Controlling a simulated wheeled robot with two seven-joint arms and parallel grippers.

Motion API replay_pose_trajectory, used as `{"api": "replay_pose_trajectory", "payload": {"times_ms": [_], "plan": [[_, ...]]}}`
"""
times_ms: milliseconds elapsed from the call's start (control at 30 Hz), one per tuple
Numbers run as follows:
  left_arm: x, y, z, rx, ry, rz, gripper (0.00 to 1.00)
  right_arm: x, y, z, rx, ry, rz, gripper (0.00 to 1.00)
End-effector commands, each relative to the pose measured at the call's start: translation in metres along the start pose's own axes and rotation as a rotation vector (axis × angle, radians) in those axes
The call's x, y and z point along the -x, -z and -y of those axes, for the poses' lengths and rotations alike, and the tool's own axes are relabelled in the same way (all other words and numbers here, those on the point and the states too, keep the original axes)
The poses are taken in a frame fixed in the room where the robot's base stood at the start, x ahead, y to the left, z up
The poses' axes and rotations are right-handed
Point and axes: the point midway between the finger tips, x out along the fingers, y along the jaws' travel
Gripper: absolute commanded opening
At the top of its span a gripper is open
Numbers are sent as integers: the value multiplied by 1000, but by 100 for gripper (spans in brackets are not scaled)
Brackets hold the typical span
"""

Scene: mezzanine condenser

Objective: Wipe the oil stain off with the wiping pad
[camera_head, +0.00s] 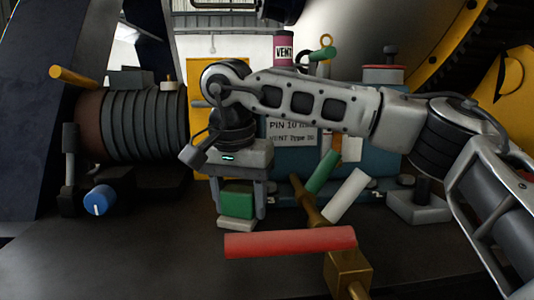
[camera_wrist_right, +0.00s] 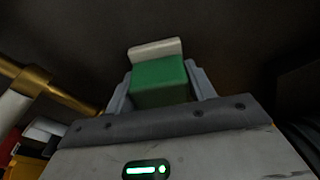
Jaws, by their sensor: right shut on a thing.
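The wiping pad has a green block (camera_head: 237,200) on top and a pale white layer (camera_head: 236,224) beneath. My right gripper (camera_head: 238,208) points down and is shut on the green block, one finger on each side. In the right wrist view the green block (camera_wrist_right: 160,82) sits between the fingers, with the white layer (camera_wrist_right: 155,48) beyond it. The pad is over or on the dark surface; I cannot tell whether it touches. No oil stain can be made out in either view. My left gripper does not show.
A red-handled brass valve (camera_head: 290,242) stands close in front of the pad. White and green handles (camera_head: 346,195) are to its right. A ribbed cylinder (camera_head: 145,125) and a blue knob (camera_head: 100,200) are at left. The dark surface (camera_head: 150,255) at front left is clear.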

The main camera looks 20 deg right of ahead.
Motion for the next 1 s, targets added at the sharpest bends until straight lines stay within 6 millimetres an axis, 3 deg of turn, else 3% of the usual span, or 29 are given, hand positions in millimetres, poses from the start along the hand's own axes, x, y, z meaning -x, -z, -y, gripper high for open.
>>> {"api": "replay_pose_trajectory", "payload": {"times_ms": [367,433,500,1000], "plan": [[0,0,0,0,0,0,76,-3,16,-17,18,4,0,36],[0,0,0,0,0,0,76,2,17,-18,17,3,-1,36],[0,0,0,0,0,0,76,20,20,-18,13,7,-3,36],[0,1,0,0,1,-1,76,61,30,-31,-11,0,-1,36]]}}
